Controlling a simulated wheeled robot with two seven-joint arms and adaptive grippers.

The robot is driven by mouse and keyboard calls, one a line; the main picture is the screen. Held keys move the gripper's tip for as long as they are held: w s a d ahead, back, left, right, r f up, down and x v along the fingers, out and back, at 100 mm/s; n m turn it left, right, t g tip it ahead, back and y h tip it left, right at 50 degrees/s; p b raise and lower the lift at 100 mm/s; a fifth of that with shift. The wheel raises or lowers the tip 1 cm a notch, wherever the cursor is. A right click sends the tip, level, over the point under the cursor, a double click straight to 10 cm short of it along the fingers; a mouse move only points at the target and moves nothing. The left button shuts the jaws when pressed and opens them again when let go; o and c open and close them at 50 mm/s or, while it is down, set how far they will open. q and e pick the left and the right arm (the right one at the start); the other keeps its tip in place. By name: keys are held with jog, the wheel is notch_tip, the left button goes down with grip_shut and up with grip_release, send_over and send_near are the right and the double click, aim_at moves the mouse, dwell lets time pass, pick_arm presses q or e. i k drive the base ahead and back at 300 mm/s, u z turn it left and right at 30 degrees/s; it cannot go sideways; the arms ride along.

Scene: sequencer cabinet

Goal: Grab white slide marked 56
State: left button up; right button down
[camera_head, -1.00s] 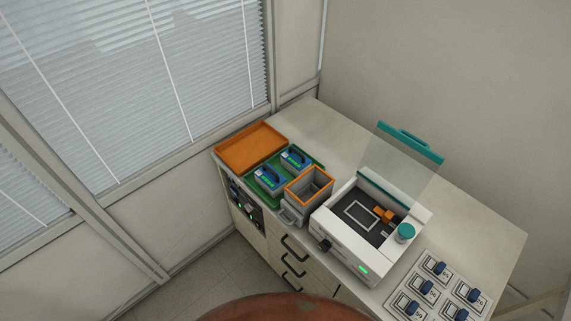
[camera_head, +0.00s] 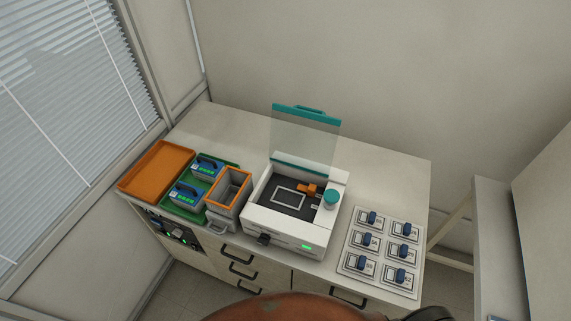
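A white rack (camera_head: 384,254) lies on the right part of the counter. It holds several white slides in two columns, each with a dark blue grip. They include the front-left slide (camera_head: 358,266), the middle-left slide (camera_head: 367,243) and the middle-right slide (camera_head: 402,254). Their printed numbers are too small to read surely, so I cannot tell which one is marked 56. Neither of my grippers shows in the head view.
A white sequencer (camera_head: 255,217) with its clear, teal-edged lid (camera_head: 304,133) raised stands left of the rack. Further left are an orange-rimmed grey bin (camera_head: 223,207), a green tray (camera_head: 180,207) with two blue boxes, and an orange tray (camera_head: 157,172). The counter's back right (camera_head: 395,179) is clear.

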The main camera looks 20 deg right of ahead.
aim_at(366, 241)
jog(key=z, duration=2.8)
jog(key=k, duration=0.8)
jog(key=u, duration=1.65)
jog(key=i, duration=0.5)
